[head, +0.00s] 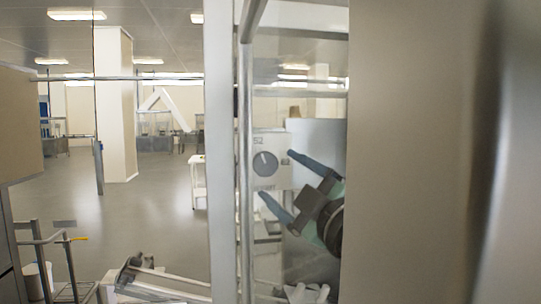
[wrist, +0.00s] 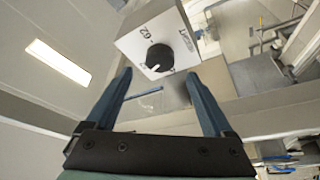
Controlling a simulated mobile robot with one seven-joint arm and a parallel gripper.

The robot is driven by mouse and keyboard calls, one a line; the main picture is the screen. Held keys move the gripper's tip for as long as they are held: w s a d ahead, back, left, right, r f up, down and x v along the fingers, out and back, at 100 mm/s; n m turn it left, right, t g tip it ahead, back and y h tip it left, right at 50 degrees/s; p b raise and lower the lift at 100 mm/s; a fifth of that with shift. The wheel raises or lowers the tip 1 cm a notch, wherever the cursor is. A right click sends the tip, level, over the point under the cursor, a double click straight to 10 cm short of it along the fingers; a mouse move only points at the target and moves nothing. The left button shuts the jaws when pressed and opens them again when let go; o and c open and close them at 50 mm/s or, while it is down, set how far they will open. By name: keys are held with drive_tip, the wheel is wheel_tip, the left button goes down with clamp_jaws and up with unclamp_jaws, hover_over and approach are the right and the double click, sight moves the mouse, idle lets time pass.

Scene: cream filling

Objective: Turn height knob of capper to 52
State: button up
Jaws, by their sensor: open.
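The height knob (head: 265,163) is a round dark dial with a light pointer mark. It sits on the capper's light grey box (head: 277,139), which carries printed numbers and a label. In the head view the pointer is up and slightly left, toward the upper number; I cannot tell exactly what it reads. In the wrist view the knob (wrist: 159,58) lies ahead, between the fingers in the picture. My gripper (head: 276,173) is open and empty, its two blue fingers spread in front of the knob. It also shows in the wrist view (wrist: 157,73). No contact with the knob shows.
A metal post (head: 245,170) and a pale upright column (head: 221,150) stand left of the knob in the head view. A large beige panel (head: 410,150) hides the right side. Open floor (head: 150,215) lies at left. Metal rails run low in front.

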drive_tip(key=p+x, duration=0.1)
drive_tip(key=x, duration=0.4)
